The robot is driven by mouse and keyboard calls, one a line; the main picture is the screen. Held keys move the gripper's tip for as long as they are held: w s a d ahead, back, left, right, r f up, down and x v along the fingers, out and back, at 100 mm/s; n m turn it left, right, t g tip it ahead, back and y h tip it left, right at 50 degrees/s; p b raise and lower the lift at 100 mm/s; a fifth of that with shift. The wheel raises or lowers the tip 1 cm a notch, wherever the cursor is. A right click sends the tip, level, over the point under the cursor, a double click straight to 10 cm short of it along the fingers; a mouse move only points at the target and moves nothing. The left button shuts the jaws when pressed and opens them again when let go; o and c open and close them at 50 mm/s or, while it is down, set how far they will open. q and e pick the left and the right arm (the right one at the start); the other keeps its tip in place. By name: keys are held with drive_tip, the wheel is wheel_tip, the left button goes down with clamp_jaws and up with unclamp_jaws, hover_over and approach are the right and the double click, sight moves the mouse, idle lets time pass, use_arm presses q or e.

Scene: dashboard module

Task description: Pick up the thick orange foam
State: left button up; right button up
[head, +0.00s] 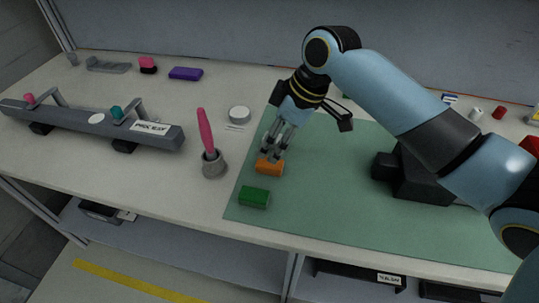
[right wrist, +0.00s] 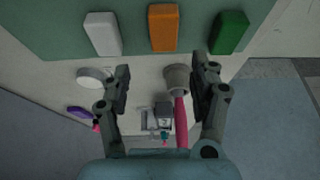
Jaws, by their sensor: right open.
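The orange foam (head: 269,168) is a small block lying on the green mat (head: 330,205) near its left edge. It also shows in the right wrist view (right wrist: 163,28), between a white block (right wrist: 102,34) and a green block (right wrist: 230,32). My right gripper (head: 271,156) hangs over the far side of the orange foam in the head view and covers part of it. In the right wrist view the gripper (right wrist: 163,80) has its fingers wide apart with nothing held. The orange foam lies beyond the fingertips there. My left gripper is not in view.
The green block (head: 254,197) lies nearer the front edge. A grey cup (head: 214,165) with a pink-handled tool (head: 205,130) stands left of the mat. A round white piece (head: 240,114) lies behind it. A black fixture (head: 412,178) stands right on the mat.

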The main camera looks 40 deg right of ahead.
sight(260, 161)
drive_tip(key=shift+w+a+f, duration=0.2)
drive_tip(key=shift+f, duration=0.35)
drive_tip(key=shift+w+f, duration=0.1)
drive_tip(key=shift+f, duration=0.15)
drive_tip(key=x, duration=0.4)
drive_tip(key=shift+a+f, duration=0.25)
drive_tip(key=shift+a, duration=0.1)
drive_tip(key=shift+f, duration=0.35)
drive_tip(key=shift+c, duration=1.4)
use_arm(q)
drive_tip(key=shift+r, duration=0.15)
use_arm(e)
drive_tip(key=c, duration=0.6)
